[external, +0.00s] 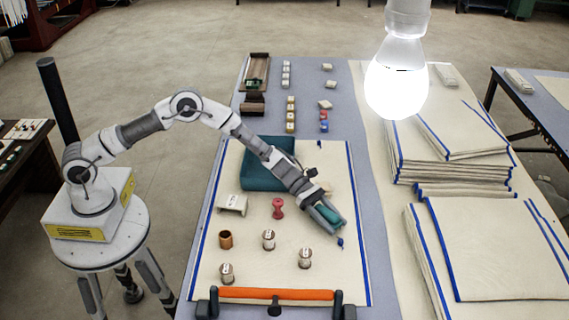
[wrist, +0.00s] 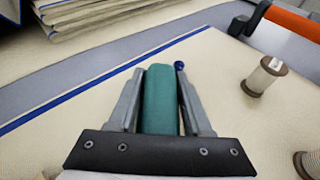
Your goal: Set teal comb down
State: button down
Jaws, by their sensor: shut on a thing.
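The teal comb (wrist: 160,100) is between the two fingers of my gripper (wrist: 160,85) in the wrist view, pointing away from the palm. In the external view my gripper (external: 330,218) is shut on the teal comb (external: 328,214) over the right part of the cream cloth (external: 345,270), near its blue stripe. I cannot tell whether the comb touches the cloth. A small dark blue ball (wrist: 179,66) shows just past the right fingertip in the wrist view, and also in the external view (external: 340,242).
Several thread spools (external: 268,240), a red spool (external: 278,208), a brown cup (external: 225,239), a small white stand (external: 232,204) and a teal cushion (external: 262,175) occupy the cloth. An orange bar (external: 276,294) lies along the front. Folded cloths (external: 490,245) are stacked right. A lit bulb (external: 397,85) hangs above.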

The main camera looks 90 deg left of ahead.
jog(key=shift+f, duration=0.2)
jog(key=shift+c, duration=1.7)
grip_release()
jog(key=shift+r, duration=0.1)
